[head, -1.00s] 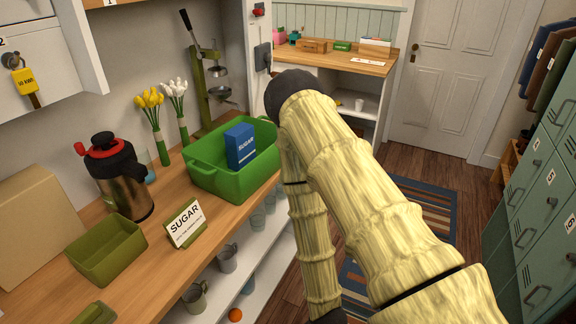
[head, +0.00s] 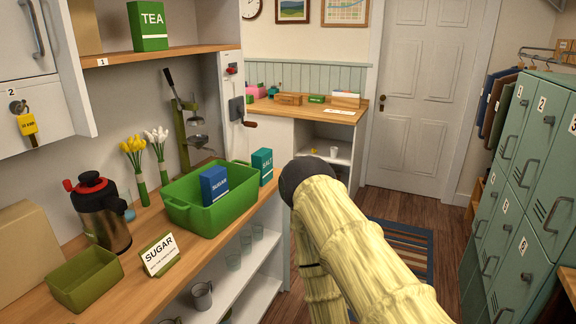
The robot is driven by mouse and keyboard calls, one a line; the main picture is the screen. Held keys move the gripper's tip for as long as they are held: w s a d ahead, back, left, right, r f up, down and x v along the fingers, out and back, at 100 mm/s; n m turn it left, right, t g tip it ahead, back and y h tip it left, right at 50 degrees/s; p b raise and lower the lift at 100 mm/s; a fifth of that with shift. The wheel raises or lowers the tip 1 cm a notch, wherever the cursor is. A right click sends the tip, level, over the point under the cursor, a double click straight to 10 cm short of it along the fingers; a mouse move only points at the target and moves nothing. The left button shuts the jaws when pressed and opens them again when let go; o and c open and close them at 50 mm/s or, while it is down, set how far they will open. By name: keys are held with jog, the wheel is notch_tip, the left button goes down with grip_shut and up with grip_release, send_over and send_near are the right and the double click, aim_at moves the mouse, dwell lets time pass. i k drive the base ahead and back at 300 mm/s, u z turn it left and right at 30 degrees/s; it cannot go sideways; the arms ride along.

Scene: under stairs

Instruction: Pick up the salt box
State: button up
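The salt box (head: 263,166) is a teal box with white lettering. It stands upright on the wooden counter (head: 150,215) at the right end of the green bin (head: 205,219), near the counter's front edge. The bin's rim hides part of its lower left side. A blue sugar box (head: 213,186) stands in the bin. My arm reaches up from the bottom of the view, right of the counter, its dark joint to the right of the salt box. My gripper is out of view.
A sugar sign (head: 159,254), a small olive tray (head: 86,279) and a dark flask (head: 104,215) stand left of the bin. A juice press (head: 188,120) stands behind it. A shelf with a green tea box (head: 147,27) hangs above. Lockers (head: 520,190) line the right side.

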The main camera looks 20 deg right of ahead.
aim_at(262, 160)
jog(key=z, duration=0.5)
jog(key=i, duration=1.1)
jog(key=k, duration=1)
jog(key=z, duration=1.15)
jog(key=i, duration=2.2)
jog(key=u, duration=1.7)
